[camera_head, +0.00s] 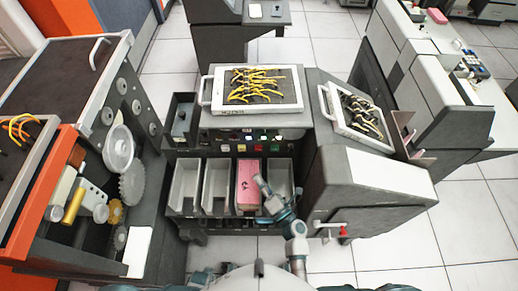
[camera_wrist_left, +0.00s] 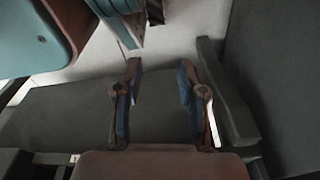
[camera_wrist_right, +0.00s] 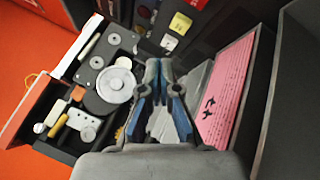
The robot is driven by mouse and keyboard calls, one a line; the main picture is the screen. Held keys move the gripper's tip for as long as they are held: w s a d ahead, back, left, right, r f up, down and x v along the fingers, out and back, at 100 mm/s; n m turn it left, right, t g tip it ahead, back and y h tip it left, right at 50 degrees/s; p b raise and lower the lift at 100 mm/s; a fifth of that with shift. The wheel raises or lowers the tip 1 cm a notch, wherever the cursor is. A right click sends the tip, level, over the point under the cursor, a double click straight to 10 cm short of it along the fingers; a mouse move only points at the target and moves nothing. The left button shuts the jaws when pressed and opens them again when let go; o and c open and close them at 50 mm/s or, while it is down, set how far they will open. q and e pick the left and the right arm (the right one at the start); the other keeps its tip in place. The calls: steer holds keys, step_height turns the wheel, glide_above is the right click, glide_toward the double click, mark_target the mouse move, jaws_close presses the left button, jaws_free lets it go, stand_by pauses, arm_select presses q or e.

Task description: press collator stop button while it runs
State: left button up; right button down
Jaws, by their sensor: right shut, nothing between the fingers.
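The collator (camera_head: 235,125) is the dark machine in the middle, with a row of card bins along its front. Small coloured buttons sit on its panel above the bins, among them a red button (camera_head: 257,148). The right wrist view shows a yellow button (camera_wrist_right: 180,23) and a white button (camera_wrist_right: 169,42) beyond the fingers. I cannot read any labels or tell whether the collator runs. My right gripper (camera_head: 258,181) is shut and empty, over the bins, below the button panel and apart from it. My left gripper (camera_wrist_left: 160,68) is open and empty, outside the head view.
Pink cards (camera_head: 249,175) stand in the third bin, close by my right gripper; they also show in the right wrist view (camera_wrist_right: 226,90). A geared machine (camera_head: 133,185) stands left.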

mark_target(258, 148)
arm_select(q)
steer(key=shift+a, duration=0.15)
arm_select(e)
steer(key=shift+a, duration=0.2)
steer(key=shift+w, duration=0.5)
steer(key=w, duration=0.2)
steer(key=w+b, duration=0.1)
steer(key=w, duration=0.2)
steer(key=shift+w+d, duration=0.2)
steer(key=shift+w, duration=0.15)
arm_select(q)
steer(key=shift+w+d+r, duration=0.2)
steer(key=shift+w+r, duration=1)
steer(key=shift+r, duration=0.1)
arm_select(e)
steer(key=shift+w+a, duration=0.2)
steer(key=shift+w, duration=0.85)
steer(key=shift+d, duration=0.1)
